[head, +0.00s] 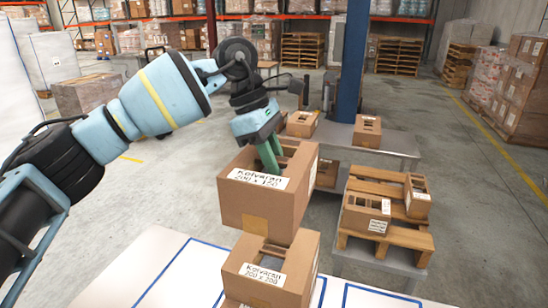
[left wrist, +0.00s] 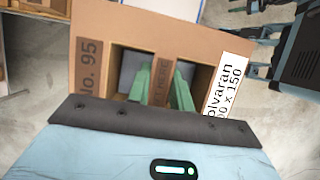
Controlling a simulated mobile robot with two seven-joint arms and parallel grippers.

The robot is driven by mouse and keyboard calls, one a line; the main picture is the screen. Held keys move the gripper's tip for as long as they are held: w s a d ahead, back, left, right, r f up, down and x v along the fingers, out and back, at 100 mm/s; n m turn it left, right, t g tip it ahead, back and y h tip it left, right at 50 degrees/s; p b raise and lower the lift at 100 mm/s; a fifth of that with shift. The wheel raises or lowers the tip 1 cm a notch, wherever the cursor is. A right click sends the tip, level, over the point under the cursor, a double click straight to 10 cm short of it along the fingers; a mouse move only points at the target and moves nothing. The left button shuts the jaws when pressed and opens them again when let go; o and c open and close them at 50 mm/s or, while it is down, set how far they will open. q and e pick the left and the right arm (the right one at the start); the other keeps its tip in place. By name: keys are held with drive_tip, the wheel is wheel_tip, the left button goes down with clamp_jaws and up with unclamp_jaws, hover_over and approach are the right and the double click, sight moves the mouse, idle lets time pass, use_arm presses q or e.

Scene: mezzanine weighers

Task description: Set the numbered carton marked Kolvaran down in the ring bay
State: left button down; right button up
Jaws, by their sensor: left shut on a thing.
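My left gripper (head: 268,158) is shut on the middle strip between two openings in the top of a brown carton (head: 248,204). That carton's white label reads Kolvaran, 200 x 150 in the left wrist view, where the carton (left wrist: 130,32) also shows "No. 95". The green fingers (left wrist: 165,88) reach into the openings. The held carton is upright, above or just behind a second carton (head: 290,264), labelled Kolvaran 200 x 200. I cannot tell whether they touch. Blue-outlined bays mark the white table (head: 130,262); no ring mark can be made out. My right gripper is not in view.
A small pallet (head: 384,246) with cartons, including a brown one (head: 366,216), stands on a grey stand at the right. A grey table (head: 385,148) with more cartons stands behind, beside a blue post (head: 352,60). The white table's left part is bare.

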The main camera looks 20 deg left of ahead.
use_arm(q)
drive_tip(key=shift+f, duration=0.15)
drive_tip(key=shift+f, duration=0.55)
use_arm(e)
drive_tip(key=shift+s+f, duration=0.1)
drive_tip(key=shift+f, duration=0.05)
use_arm(q)
drive_tip(key=shift+f, duration=0.15)
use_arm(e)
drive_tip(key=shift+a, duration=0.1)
use_arm(q)
drive_tip(key=shift+f+b, duration=0.5)
drive_tip(key=shift+f, duration=1.6)
drive_tip(key=shift+f+b, duration=0.45)
drive_tip(key=shift+f, duration=1.8)
drive_tip(key=shift+d+f+b, duration=0.1)
drive_tip(key=shift+f+b, duration=0.25)
drive_tip(key=shift+f, duration=0.95)
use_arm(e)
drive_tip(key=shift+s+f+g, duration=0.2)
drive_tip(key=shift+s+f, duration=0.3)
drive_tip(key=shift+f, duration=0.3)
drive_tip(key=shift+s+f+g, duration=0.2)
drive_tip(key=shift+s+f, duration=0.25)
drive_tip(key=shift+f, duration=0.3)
use_arm(q)
drive_tip(key=shift+f, duration=0.3)
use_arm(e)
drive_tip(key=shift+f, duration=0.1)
